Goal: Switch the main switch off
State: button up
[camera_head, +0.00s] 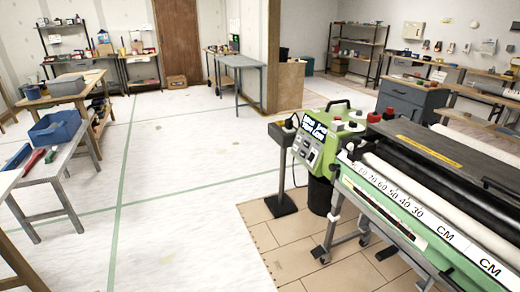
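The wallpaper paster (430,215) stands at the right, a long green and grey machine with rollers and a centimetre scale. A green control box (318,128) with small knobs and buttons on its front is at its left end. A dark grey box (283,134) on a thin post stands just left of the control box. My gripper is not in view.
A bench with a blue crate (54,130) stands at the left. A blue-grey table (240,64) and a grey drawer cabinet (408,98) are farther back. The white floor (185,170) left of the machine is clear. The post's dark base (280,204) stands on the tiles.

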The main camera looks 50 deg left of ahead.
aim_at(310, 158)
jog(key=u, duration=1.45)
